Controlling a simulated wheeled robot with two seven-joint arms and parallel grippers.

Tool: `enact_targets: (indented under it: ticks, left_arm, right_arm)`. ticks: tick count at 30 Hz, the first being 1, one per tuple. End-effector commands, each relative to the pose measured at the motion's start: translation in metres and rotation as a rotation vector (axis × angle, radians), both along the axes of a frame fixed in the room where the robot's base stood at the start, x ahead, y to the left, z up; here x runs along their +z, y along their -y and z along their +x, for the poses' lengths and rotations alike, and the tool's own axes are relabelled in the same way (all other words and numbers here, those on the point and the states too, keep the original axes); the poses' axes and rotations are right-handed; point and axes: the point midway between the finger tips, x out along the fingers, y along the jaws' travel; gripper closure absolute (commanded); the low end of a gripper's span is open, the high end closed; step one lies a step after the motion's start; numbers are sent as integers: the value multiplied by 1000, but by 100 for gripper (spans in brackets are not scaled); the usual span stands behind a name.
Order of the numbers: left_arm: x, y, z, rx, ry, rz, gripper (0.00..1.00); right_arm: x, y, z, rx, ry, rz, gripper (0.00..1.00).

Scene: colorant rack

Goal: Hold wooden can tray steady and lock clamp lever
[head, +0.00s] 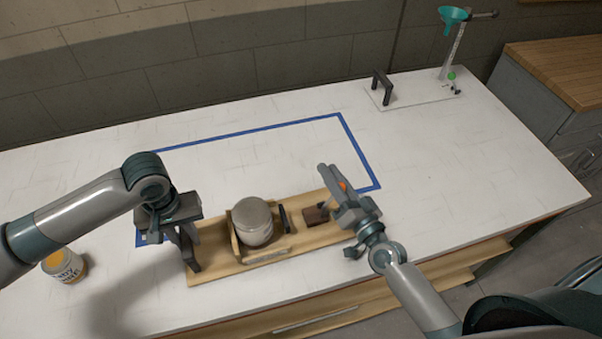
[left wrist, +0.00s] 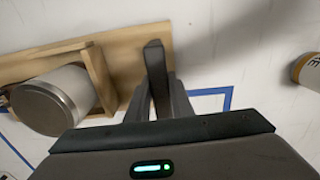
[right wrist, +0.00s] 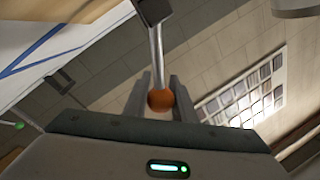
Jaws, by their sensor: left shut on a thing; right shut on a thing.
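The wooden can tray (head: 215,266) lies along the front of the white table and holds a silver can (head: 252,222) upright between wooden walls. The can also shows in the left wrist view (left wrist: 52,100). My left gripper (head: 182,250) is shut on the dark upright handle (left wrist: 156,75) at the tray's left end. The clamp lever (right wrist: 157,50) is a metal rod with an orange ball knob (right wrist: 161,100), rising from a dark block at the tray's right part. My right gripper (head: 340,188) is shut on the lever at the knob.
A blue tape outline (head: 260,131) marks the table behind and around the tray. A stand with a green funnel (head: 453,15) and a black handle (head: 382,87) are at the back right. The table's middle is clear.

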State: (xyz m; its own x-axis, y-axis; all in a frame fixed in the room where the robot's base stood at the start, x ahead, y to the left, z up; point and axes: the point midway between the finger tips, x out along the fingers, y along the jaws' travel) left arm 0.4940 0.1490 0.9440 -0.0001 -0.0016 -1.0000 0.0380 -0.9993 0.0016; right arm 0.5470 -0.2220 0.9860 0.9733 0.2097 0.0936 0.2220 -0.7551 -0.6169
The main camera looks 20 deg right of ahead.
Motion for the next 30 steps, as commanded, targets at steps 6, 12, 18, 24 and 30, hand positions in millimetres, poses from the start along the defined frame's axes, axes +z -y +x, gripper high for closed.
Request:
enact_targets:
  ticks: [6, 12, 18, 24, 30]
  left_arm:
    - [0, -2, 1, 0, 1, 4, 100]
    - [0, -2, 1, 1, 1, 5, 100]
    - [0, -3, 1, 1, 1, 6, 100]
    - [0, -3, 1, 2, 1, 6, 100]
    - [0, -2, 1, 1, 1, 4, 100]
  right_arm:
    - [-5, 10, 0, -4, -6, 80, 100]
    - [-7, 12, 0, -4, -7, 103, 100]
    - [-7, 12, 0, -5, -8, 103, 100]
    - [-7, 11, 0, -4, -8, 102, 57]
    - [-6, 10, 0, -3, -6, 104, 57]
